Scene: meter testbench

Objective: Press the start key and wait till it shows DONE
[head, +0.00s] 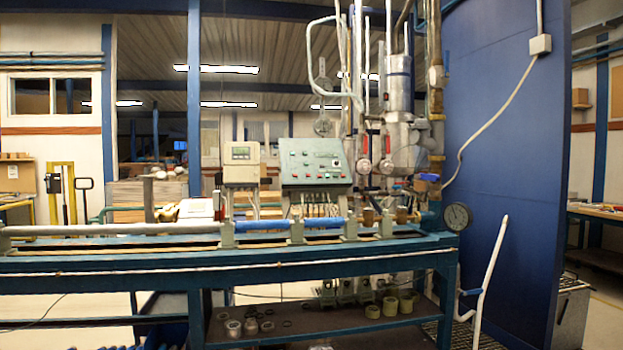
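In the head view, a grey-green control panel (315,163) with several small coloured buttons and lamps stands behind the bench, right of centre. To its left is a pale meter box (241,164) with a small greenish display (241,152). The text on the display is too small to read. I cannot tell which button is the start key. My gripper is not in view.
A blue test bench (150,266) with a long pipe line spans the front. Vertical pipes and valves (398,130) rise right of the panel. A round gauge (457,217) sits at the bench's right end. A blue wall (505,150) closes the right side.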

